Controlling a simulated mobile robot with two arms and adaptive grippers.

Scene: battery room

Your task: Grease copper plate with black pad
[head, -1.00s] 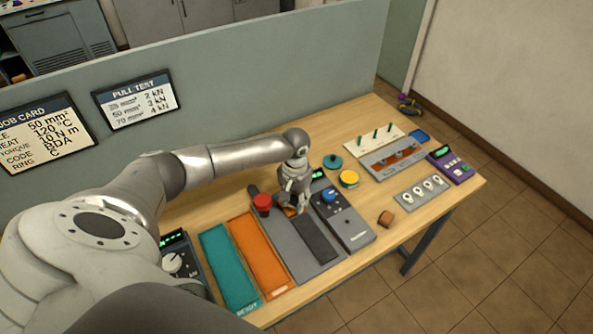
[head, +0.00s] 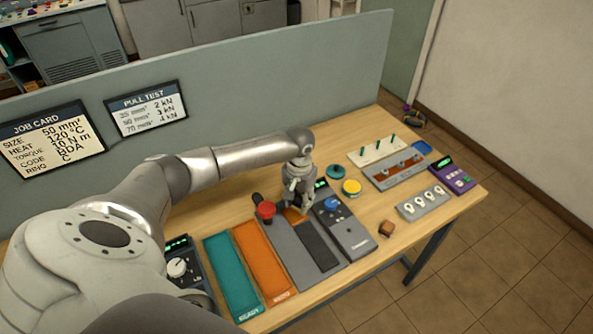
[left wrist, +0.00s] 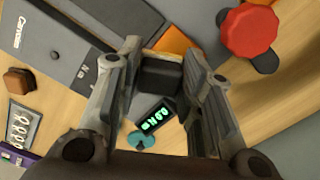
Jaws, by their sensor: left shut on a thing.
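My left gripper (head: 297,204) is shut on a small dark block, which looks like the black pad (left wrist: 160,76); it has a pale edge in the left wrist view. The gripper is over the far end of a grey board (head: 280,246), near an orange patch (head: 292,216) that also shows in the left wrist view (left wrist: 179,43). I cannot tell whether the pad touches anything. A copper-coloured strip (head: 407,161) lies in a grey tray at the back right and may be the copper plate. My right gripper is not in view.
A red knob (head: 265,210) stands left of the gripper, and a grey device with a blue knob (head: 333,205) stands right. A yellow-topped pot (head: 352,187), a teal disc (head: 335,171) and a brown block (head: 387,228) are farther right. A partition (head: 250,95) closes the back.

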